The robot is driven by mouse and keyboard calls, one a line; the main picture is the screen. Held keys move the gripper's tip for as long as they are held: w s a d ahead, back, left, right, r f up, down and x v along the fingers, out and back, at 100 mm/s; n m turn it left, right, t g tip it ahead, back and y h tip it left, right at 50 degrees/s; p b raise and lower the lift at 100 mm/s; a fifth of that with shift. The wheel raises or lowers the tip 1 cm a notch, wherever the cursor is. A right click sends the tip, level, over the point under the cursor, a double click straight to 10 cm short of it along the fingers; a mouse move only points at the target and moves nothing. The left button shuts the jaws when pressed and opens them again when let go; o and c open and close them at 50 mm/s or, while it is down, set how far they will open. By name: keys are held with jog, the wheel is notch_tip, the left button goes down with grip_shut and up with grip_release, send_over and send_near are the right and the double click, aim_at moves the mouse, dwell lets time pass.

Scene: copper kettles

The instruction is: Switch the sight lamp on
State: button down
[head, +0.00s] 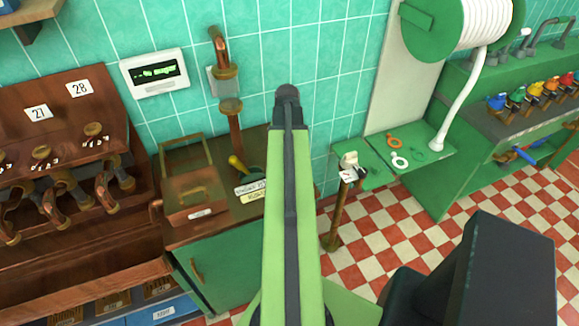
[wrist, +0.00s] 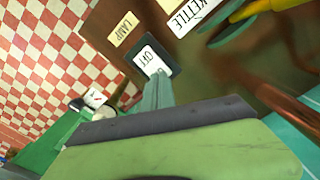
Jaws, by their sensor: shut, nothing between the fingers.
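The lamp switch (wrist: 152,60) shows in the wrist view as a dark plate with a white face reading OFF. A tan LAMP label (wrist: 121,29) is beside it. My gripper (wrist: 158,92) is shut and empty, its tips right at the edge of the OFF face; I cannot tell whether they touch it. In the head view my green arm hides the switch and the gripper. I cannot pick out the lamp itself.
A white KETTLE label (wrist: 197,15) and a yellow-handled green part (wrist: 235,22) are close to the switch. A wooden box (head: 190,192) stands on the cabinet left of my arm. A green shelf (head: 425,160) is to the right, above open checkered floor (head: 390,245).

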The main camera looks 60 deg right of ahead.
jog(key=shift+f+b, duration=0.75)
jog(key=shift+f, duration=0.05)
notch_tip(320, 180, up, 7)
jog(key=p, duration=0.7)
jog(key=shift+r, duration=0.1)
dwell(0.6)
